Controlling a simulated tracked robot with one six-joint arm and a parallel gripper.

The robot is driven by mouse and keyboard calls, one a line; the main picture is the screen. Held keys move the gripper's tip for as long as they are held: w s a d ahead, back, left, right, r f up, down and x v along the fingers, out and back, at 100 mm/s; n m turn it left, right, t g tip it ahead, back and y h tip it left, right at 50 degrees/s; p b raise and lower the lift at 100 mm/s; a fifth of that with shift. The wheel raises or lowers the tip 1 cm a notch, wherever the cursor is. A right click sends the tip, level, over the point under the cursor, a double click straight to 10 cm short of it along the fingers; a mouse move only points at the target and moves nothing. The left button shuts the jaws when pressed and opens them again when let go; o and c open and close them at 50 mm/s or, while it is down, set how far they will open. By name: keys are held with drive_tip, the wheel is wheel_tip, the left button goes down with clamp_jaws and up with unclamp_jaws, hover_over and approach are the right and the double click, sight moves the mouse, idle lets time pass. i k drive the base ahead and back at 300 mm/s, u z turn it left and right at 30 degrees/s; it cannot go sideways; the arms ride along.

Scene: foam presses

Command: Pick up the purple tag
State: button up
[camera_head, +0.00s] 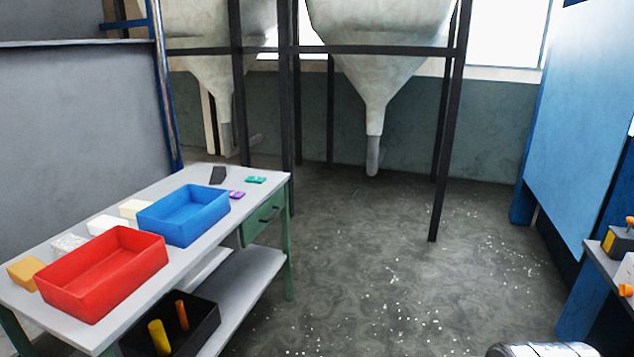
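The purple tag (237,194) is a small flat piece lying on the grey workbench (172,275), close behind the right end of the blue bin and near the bench's right edge. A green tag (255,180) lies just behind it to the right, apart from it. A dark angled block (218,175) stands behind it to the left.
The blue bin (187,237) and red bin (121,303) stand on the bench with several foam blocks (107,227) behind them. A black crate (206,323) sits on the lower shelf. Dark frame posts (447,150) stand beyond. The floor (400,265) is open at the centre, with scattered white beads.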

sight(232, 194)
drive_tip(key=u, duration=0.15)
drive_tip(key=i, duration=0.75)
drive_tip(key=u, duration=0.4)
drive_tip(key=i, duration=0.8)
drive_tip(key=u, duration=0.8)
drive_tip(key=i, duration=0.75)
drive_tip(key=u, duration=0.45)
drive_tip(key=i, duration=0.8)
drive_tip(key=u, duration=0.1)
